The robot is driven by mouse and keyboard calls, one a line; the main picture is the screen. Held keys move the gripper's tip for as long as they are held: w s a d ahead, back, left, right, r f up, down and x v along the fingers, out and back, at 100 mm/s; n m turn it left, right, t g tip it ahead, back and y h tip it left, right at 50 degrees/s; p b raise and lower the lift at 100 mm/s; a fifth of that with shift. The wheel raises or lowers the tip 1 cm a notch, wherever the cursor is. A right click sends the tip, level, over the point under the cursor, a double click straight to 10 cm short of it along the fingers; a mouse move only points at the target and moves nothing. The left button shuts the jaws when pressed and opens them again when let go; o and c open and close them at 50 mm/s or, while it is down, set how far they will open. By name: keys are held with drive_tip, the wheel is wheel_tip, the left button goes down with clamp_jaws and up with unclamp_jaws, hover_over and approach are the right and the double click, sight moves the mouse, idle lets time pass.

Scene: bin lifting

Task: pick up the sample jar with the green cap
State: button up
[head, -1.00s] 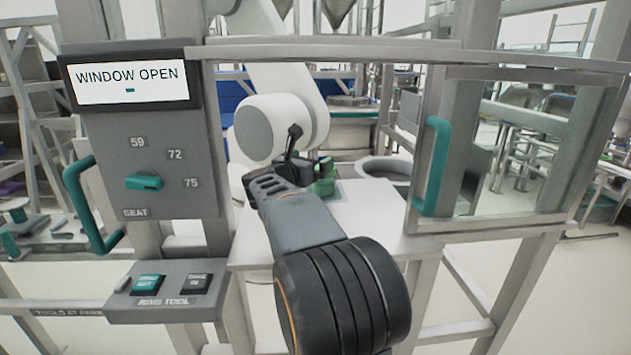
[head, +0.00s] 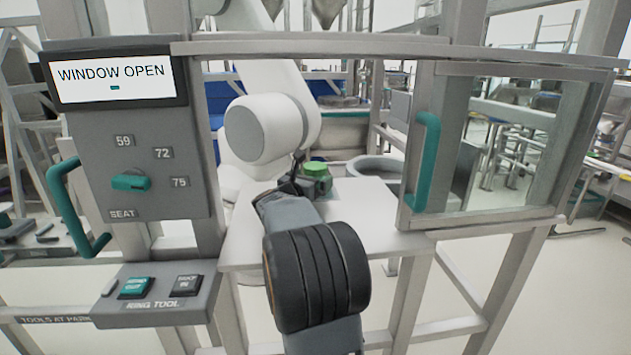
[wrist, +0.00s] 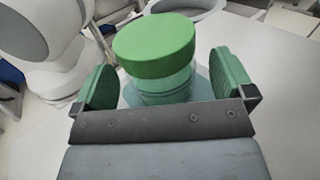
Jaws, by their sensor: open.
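The sample jar (head: 316,177) with a green cap stands upright on the white table (head: 372,208) behind the window frame. In the wrist view the jar's cap (wrist: 155,45) and its clear greenish body (wrist: 165,88) show between the two green finger pads. My gripper (wrist: 168,82) is open, with one finger to the left of the jar and one to the right, and gaps show on both sides. In the head view my gripper (head: 298,172) is just in front of the jar, and its fingers are partly hidden by my wrist.
A white robot arm (head: 268,128) stands close behind and left of the jar. A grey round bin (head: 376,168) is behind it to the right. The window panel with a teal handle (head: 425,160) is at the right, the control panel (head: 140,150) at the left.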

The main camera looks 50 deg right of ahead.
drive_tip(key=shift+x, duration=1.2)
drive_tip(key=c, duration=1.1)
drive_tip(key=shift+r, duration=0.1)
drive_tip(key=shift+r, duration=0.1)
